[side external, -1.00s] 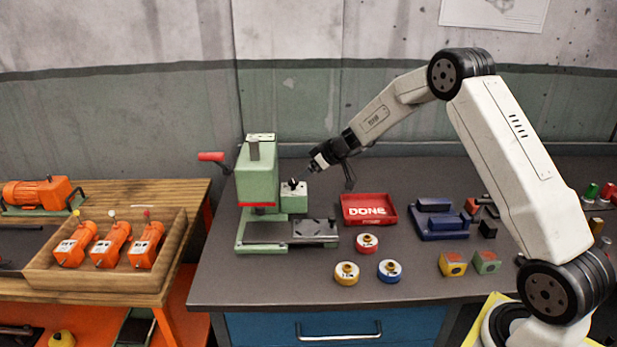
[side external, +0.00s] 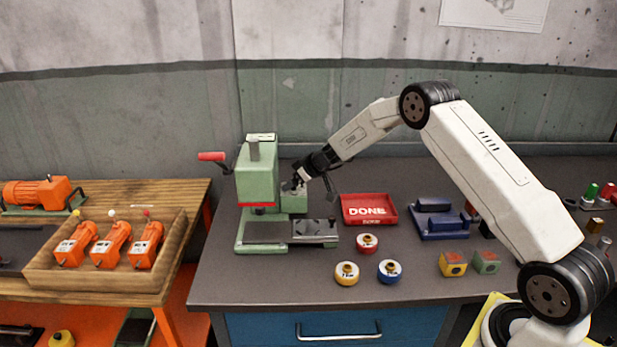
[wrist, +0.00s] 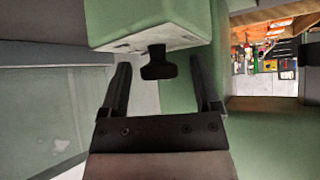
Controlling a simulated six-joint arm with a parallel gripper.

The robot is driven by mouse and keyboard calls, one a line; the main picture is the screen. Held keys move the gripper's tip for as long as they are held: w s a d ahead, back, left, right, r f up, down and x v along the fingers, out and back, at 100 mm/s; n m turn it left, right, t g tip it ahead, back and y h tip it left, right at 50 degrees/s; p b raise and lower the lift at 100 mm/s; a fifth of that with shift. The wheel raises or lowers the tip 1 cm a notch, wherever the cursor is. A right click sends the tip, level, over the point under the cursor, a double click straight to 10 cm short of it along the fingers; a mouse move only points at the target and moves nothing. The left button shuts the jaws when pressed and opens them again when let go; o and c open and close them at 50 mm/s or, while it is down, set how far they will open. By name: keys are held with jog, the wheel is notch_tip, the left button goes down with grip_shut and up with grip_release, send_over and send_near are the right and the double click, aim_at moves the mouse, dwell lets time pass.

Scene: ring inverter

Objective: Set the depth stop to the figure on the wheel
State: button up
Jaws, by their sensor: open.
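The green press (side external: 258,178) stands at the left of the bench. A small green box (side external: 294,201) on its right side carries a black knob, which shows in the wrist view (wrist: 157,64) below the box's pale face (wrist: 150,40). My gripper (side external: 299,180) is open at this box, and in the side view it hides the knob. In the wrist view the open fingers (wrist: 160,85) lie either side of the knob with gaps. Three round wheels, yellow (side external: 346,274), red (side external: 367,243) and blue (side external: 389,271), lie on the bench; their figures are too small to read surely.
A red DONE tray (side external: 391,209) lies right of the press, with a blue fixture (side external: 440,229) beyond it. Yellow (side external: 453,264) and green (side external: 487,262) blocks lie at the front right. The press's red-handled lever (side external: 212,157) sticks out left.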

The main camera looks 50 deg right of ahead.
jog(key=shift+w+f, duration=0.15)
grip_shut()
dwell(0.4)
jog(key=shift+m+h, duration=1.2)
jog(key=shift+m, duration=0.3)
